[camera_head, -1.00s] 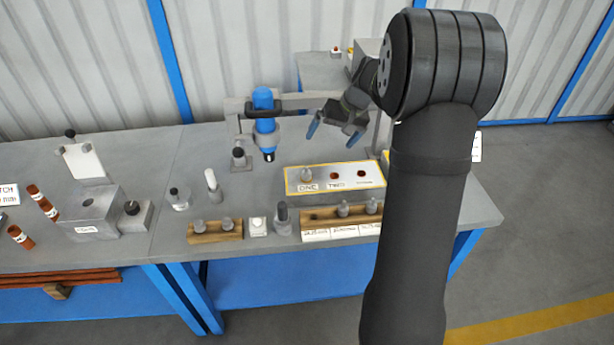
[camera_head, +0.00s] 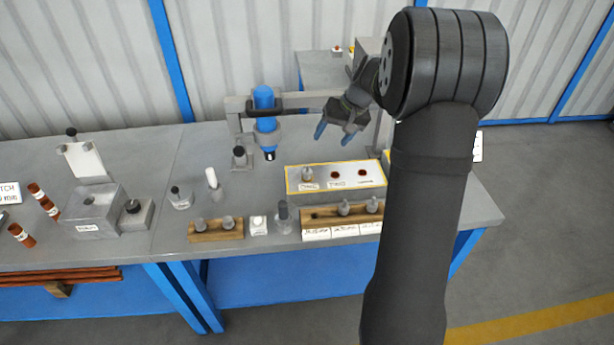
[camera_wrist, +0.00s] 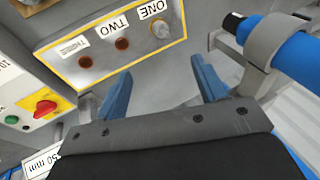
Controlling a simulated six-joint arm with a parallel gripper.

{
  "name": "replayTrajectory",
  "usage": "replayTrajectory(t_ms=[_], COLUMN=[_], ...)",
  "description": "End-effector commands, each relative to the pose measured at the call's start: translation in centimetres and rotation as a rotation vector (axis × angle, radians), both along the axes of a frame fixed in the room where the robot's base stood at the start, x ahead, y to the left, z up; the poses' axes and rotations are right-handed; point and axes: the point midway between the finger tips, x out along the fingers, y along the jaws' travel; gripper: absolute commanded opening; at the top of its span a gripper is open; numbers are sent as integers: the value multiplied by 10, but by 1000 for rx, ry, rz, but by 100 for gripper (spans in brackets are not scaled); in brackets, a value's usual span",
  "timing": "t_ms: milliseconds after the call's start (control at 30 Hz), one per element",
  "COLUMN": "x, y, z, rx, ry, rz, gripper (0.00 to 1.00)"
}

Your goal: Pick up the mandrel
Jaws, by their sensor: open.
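My gripper (camera_head: 333,134) is open and empty, high over the back right of the bench. Its two blue fingers also show apart in the wrist view (camera_wrist: 162,90). No part is labelled mandrel, so I cannot tell for sure which it is. Grey peg-like parts (camera_head: 344,208) stand in a wooden rack (camera_head: 309,224) with white size labels. Another grey part (camera_head: 307,174) stands at ONE on the yellow-edged plate (camera_head: 345,184); it shows from above in the wrist view (camera_wrist: 161,29). A dark-topped grey cylinder (camera_head: 283,213) stands left of the labelled rack.
A blue cylindrical tool (camera_head: 264,103) stands in a grey holder left of my gripper. A second wooden rack (camera_head: 217,232), a white-handled part (camera_head: 212,180) and a grey block (camera_head: 97,211) stand further left. A control box with a red knob (camera_wrist: 45,107) shows in the wrist view.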

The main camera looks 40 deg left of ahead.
Motion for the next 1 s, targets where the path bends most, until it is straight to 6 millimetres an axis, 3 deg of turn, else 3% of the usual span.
replayTrajectory(t_ms=[367,600,800,1000], x=[-1,-12,-16,-17], y=[5,52,73,73], z=[0,12,20,-9], rx=[-15,-221,-349,-363], ry=[-7,-111,-180,-182], rz=[26,298,416,425], gripper=[53,53,53,53])
